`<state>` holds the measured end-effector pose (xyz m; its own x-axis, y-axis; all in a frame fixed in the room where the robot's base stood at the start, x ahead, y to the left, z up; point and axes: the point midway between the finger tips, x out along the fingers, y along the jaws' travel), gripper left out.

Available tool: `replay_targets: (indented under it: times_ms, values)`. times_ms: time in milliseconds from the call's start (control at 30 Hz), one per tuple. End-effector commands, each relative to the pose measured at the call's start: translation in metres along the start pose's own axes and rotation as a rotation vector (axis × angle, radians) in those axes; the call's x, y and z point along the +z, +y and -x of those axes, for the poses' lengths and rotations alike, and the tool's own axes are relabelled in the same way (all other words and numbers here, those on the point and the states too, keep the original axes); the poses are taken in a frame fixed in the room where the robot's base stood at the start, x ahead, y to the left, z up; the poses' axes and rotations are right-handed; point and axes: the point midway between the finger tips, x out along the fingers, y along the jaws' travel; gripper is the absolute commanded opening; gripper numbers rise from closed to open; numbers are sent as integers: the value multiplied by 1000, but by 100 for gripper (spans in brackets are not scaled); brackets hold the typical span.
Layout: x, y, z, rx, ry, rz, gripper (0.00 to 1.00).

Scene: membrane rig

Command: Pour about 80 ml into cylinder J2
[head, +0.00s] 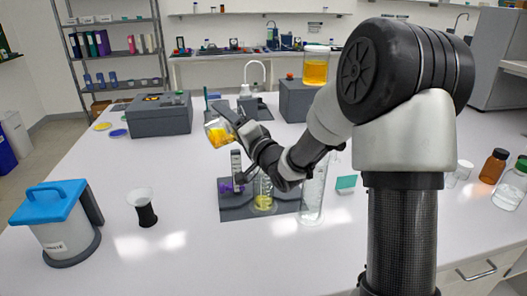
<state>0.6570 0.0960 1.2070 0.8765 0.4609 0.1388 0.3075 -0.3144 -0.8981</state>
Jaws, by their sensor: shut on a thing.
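My gripper (229,116) is shut on a glass vessel (217,135) with yellow-orange liquid. The vessel is tilted and held above the dark grey mat (234,212). Below it on the mat stands a narrow cylinder (237,163) with a pale label and a purple foot. To its right a clear vessel (264,199) holds some yellow liquid, partly hidden by my arm. A taller clear cylinder (313,196) stands at the mat's right edge. The labels are too small to read, so I cannot tell which is J2. No stream of liquid shows.
A blue-lidded canister (54,228) and a black-and-white funnel-shaped item (142,206) stand at the left. A grey instrument (160,117) is behind. A jar of orange liquid (316,68) sits on a grey box. Bottles (493,167) stand at the right. The front bench is clear.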

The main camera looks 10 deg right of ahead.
Motion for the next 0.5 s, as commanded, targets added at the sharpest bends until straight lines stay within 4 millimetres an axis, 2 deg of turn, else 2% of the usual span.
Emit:
replay_targets:
  times_ms: [500]
  values:
    - [-6, -3, 1, -25, 20, -54, 31]
